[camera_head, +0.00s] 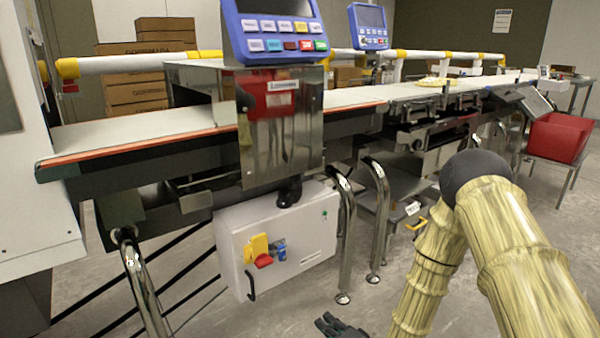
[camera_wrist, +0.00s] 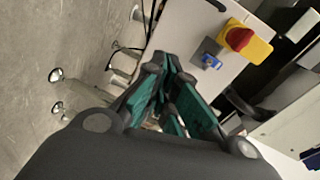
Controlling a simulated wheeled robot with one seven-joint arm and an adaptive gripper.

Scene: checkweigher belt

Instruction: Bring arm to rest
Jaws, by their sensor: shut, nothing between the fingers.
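My arm, in a pale yellow patterned cover with a dark elbow joint, reaches down at the right of the head view. My gripper (camera_head: 338,325) shows as a dark shape at the bottom edge of that view, low over the floor and in front of the control box. In the wrist view my gripper (camera_wrist: 166,58) has its green-padded fingers brought together at the tips, with nothing between them. The rest of the gripper is cut off by the frame in the head view.
The checkweigher belt (camera_head: 140,128) runs across the head view. A grey control box (camera_head: 310,232) with a red and yellow switch hangs below it, near my gripper. Chromed legs (camera_head: 377,215) stand beside it. A red bin (camera_head: 557,138) is at the right. The floor (camera_head: 470,290) is open around my arm.

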